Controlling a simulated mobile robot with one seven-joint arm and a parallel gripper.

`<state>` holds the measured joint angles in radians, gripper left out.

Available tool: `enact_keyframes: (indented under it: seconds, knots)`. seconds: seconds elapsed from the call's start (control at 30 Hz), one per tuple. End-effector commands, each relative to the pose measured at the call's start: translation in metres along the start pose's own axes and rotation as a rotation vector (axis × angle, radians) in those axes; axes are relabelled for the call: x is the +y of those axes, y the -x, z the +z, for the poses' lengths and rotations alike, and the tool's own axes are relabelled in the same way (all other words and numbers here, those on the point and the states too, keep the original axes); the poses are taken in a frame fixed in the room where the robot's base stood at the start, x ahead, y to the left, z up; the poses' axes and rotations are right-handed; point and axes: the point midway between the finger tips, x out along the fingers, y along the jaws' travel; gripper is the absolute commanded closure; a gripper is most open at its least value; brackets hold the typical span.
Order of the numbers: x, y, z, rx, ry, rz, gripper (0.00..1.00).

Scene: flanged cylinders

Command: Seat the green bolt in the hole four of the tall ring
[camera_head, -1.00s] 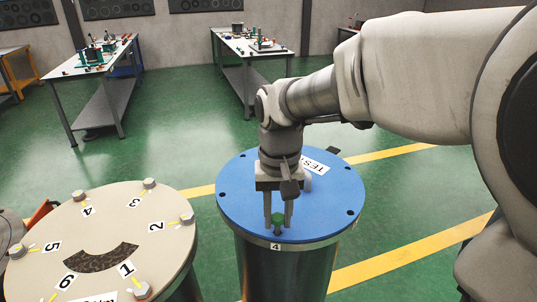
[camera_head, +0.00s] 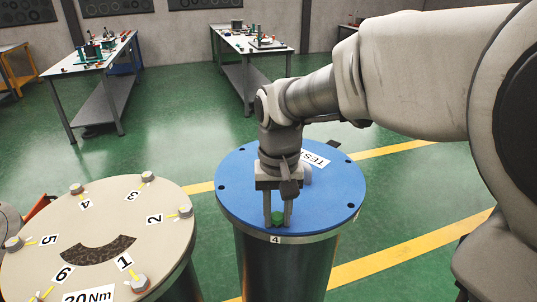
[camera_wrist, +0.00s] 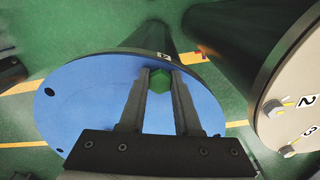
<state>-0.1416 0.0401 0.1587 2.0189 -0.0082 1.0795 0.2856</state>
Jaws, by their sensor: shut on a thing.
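The tall ring is a blue flange (camera_head: 237,190) on a dark metal cylinder, with small dark holes around its edge. A label 4 (camera_head: 275,239) is on its near rim. My gripper (camera_head: 278,223) points down over the near edge, just behind that label. It is shut on the green bolt (camera_head: 277,217), whose hexagonal head shows low between the fingers, close to the flange top. The shank is not visible, and the hole under it is hidden. In the wrist view the green head (camera_wrist: 159,80) sits between the two fingers, close to the label 4.
A beige flange (camera_head: 150,225) with numbered bolts and a 20 Nm label stands to the left, with a narrow gap between. A white sign (camera_head: 313,158) lies on the blue flange behind my gripper. Worktables (camera_head: 98,52) stand far back across green floor.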

Motion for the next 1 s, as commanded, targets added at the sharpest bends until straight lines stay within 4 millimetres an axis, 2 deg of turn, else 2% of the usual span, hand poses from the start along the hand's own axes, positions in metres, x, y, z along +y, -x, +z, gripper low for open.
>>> enact_keyframes:
  seconds: [0.37,1.0]
  knots:
    - [0.0004,-0.0052,0.0014,-0.007,0.000,0.001,1.00]
    - [0.0002,0.0024,0.0009,-0.005,0.000,0.001,1.00]
